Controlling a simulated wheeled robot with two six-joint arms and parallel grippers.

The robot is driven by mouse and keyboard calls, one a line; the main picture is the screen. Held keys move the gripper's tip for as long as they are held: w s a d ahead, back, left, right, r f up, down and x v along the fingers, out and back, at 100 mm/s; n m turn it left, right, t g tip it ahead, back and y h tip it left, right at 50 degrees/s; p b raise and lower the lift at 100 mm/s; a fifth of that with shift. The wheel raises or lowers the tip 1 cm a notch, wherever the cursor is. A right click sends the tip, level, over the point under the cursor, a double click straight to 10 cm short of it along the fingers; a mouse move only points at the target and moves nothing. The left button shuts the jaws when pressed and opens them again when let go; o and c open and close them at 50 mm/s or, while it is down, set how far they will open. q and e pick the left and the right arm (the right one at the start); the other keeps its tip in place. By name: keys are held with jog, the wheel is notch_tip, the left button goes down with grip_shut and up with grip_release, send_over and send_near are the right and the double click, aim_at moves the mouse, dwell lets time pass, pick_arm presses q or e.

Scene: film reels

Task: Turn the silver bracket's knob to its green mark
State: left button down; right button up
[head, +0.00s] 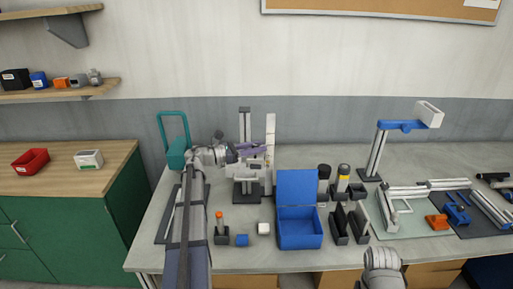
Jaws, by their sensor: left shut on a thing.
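The silver bracket (270,132) stands upright on a dark base near the back of the bench, left of centre. My left gripper (262,149) reaches in from the left at mid-height of the bracket. Its purple fingers are shut on what appears to be the bracket's knob, which the fingers mostly hide. The green mark and the knob's pointing direction are too small to make out. My right gripper is not in view; only a grey part of my right arm shows at the bottom right.
An open blue box (300,234) stands right of the bracket. In front are an orange-topped holder (221,229), a blue cube (242,240) and a white cube (264,228). Dark cylinders and a blue-armed stand (376,153) are farther right. A teal frame (174,118) rises at left.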

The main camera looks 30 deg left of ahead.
pick_arm(q)
jog(key=c, duration=0.5)
grip_release()
jog(key=shift+c, duration=0.2)
jog(key=shift+v, duration=3.95)
